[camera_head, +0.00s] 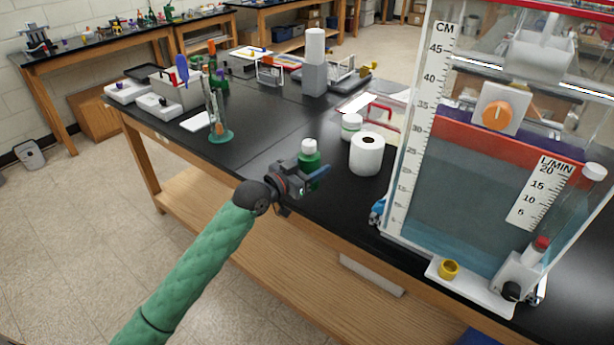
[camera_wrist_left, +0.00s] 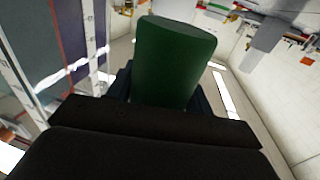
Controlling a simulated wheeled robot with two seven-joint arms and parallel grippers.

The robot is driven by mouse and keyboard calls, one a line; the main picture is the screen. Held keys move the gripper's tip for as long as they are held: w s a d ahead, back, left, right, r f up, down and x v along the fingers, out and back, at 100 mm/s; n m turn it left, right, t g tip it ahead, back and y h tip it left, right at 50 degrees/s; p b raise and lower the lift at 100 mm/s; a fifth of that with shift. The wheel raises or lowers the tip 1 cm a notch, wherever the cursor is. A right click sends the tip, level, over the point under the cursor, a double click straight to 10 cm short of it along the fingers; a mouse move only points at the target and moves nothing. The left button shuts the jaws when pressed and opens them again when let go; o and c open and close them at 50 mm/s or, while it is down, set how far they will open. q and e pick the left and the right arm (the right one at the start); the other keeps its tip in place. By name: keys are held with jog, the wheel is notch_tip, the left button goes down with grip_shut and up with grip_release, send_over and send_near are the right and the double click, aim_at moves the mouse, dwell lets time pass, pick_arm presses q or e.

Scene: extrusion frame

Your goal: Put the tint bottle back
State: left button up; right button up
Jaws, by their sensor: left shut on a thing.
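The tint bottle (camera_head: 309,158) is green with a white cap. It stands upright between the fingers of my left gripper (camera_head: 316,176), near the front edge of the black bench. My left gripper is shut on it. In the left wrist view the green bottle (camera_wrist_left: 174,62) fills the space between the dark fingers, and its cap is out of sight there. I cannot tell whether the bottle touches the bench top or is held just above it. My right gripper is not in view.
A white roll (camera_head: 367,153) stands right of the bottle, with a small white jar (camera_head: 351,126) behind it. A large water tank (camera_head: 480,180) with a CM scale stands at the right. A graduated cylinder (camera_head: 214,115) stands left. Bare black bench top (camera_head: 262,135) lies between.

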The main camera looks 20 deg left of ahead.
pick_arm(q)
jog(key=shift+w+a+f+p, duration=0.45)
jog(key=shift+w+a+f, duration=0.15)
jog(key=shift+w+f, duration=0.75)
jog(key=shift+w+a+f+p, duration=0.4)
jog(key=shift+w+a+f, duration=0.2)
jog(key=shift+w+f, duration=0.75)
jog(key=shift+w+a+f+p, duration=0.55)
jog(key=shift+w+f, duration=0.4)
jog(key=shift+f, duration=0.75)
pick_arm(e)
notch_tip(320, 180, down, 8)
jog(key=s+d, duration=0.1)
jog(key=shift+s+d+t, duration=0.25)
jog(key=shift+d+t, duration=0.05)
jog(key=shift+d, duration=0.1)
pick_arm(q)
jog(key=shift+f, duration=0.1)
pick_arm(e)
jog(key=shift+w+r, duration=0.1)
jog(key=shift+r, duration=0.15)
pick_arm(q)
jog(key=o, duration=1)
jog(key=shift+o, duration=0.2)
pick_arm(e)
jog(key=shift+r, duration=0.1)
